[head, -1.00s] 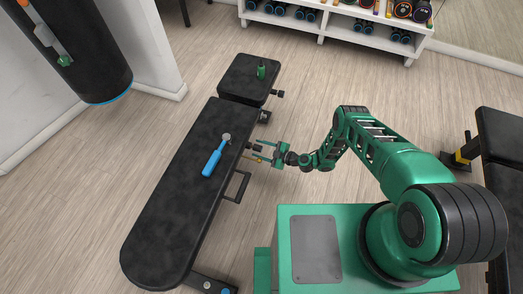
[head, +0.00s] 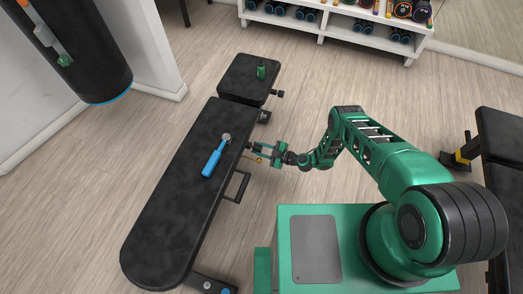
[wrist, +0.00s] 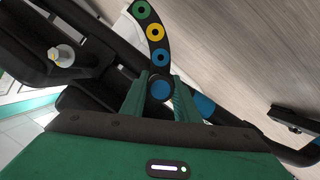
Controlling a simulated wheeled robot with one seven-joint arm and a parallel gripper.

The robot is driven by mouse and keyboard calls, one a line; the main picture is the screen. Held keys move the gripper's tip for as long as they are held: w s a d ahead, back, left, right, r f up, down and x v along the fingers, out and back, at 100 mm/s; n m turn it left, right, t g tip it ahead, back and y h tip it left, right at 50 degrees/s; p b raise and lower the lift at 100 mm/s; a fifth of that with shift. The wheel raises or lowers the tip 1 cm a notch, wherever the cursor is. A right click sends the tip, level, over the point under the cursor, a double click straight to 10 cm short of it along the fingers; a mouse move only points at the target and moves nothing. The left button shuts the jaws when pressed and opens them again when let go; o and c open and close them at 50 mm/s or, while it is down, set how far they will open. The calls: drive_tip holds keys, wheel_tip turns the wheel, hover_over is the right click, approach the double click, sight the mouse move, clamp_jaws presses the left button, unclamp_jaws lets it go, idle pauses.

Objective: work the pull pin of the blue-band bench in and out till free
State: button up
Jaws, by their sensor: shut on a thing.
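The blue-band bench (head: 165,215) is a long black padded bench, left of centre in the head view. Its blue band (wrist: 205,105) shows on the dark frame in the wrist view, just right of my fingers. My gripper (head: 264,152) is at the bench's right side, below pad level. In the wrist view my gripper (wrist: 160,92) is shut on the pull pin (wrist: 160,89), whose round blue-grey end sits between the fingertips. The pin's shaft and its hole are hidden.
A curved plate (wrist: 148,30) with green, yellow and blue rings is just beyond the pin. A blue-handled tool (head: 213,160) and a green bottle (head: 261,72) are on the bench pads. Another bench (head: 500,135) stands at right. A dumbbell rack (head: 335,22) is at the back.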

drive_tip(key=shift+s+d, duration=0.2)
drive_tip(key=shift+d, duration=0.9)
drive_tip(key=o, duration=1.1)
drive_tip(key=shift+s, duration=0.1)
drive_tip(key=v, duration=1)
drive_tip(key=shift+s+d+r, duration=0.15)
drive_tip(key=shift+d, duration=0.1)
